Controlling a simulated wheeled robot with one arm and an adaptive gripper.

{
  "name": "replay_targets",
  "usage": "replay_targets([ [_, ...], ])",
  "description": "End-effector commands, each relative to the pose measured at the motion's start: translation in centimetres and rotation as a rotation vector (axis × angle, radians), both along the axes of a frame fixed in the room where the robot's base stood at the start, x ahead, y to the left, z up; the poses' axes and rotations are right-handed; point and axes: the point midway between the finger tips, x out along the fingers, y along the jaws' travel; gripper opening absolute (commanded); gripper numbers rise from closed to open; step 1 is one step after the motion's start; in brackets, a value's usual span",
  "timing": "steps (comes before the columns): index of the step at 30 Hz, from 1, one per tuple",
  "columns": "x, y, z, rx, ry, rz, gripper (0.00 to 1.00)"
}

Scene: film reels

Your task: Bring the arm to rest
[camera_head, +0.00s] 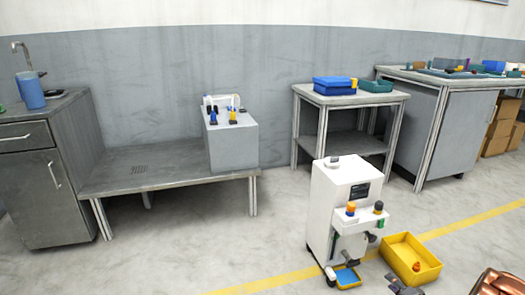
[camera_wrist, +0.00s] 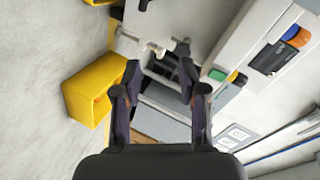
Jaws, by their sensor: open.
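My gripper (camera_wrist: 160,84) is open in the wrist view, its two dark fingers apart with nothing held between them. Beyond the fingers is the front of a white machine (camera_wrist: 225,60), tilted in this view, with a grey recess and pale fittings. In the head view the white machine (camera_head: 335,200) stands on the floor right of centre. A copper-coloured part of my arm (camera_head: 497,283) shows at the bottom right corner. A small dark shape (camera_head: 400,287) at the bottom edge may be my gripper; I cannot tell.
A yellow bin (camera_head: 425,277) with a small orange item lies right of the machine; it also shows in the wrist view (camera_wrist: 85,105). A blue and yellow tray (camera_head: 347,277) is at the machine's foot. Benches (camera_head: 150,172) line the wall. Open floor lies at left front.

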Motion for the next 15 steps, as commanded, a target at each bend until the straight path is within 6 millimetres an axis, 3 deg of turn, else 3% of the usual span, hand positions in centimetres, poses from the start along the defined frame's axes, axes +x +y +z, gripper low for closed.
replay_targets([
  [1, 0.9, -0.1, 2.8, -0.044, 0.017, 0.003, 0.42],
  [15, 3.7, 0.6, 17.5, -0.398, 0.263, 0.01, 0.42],
])
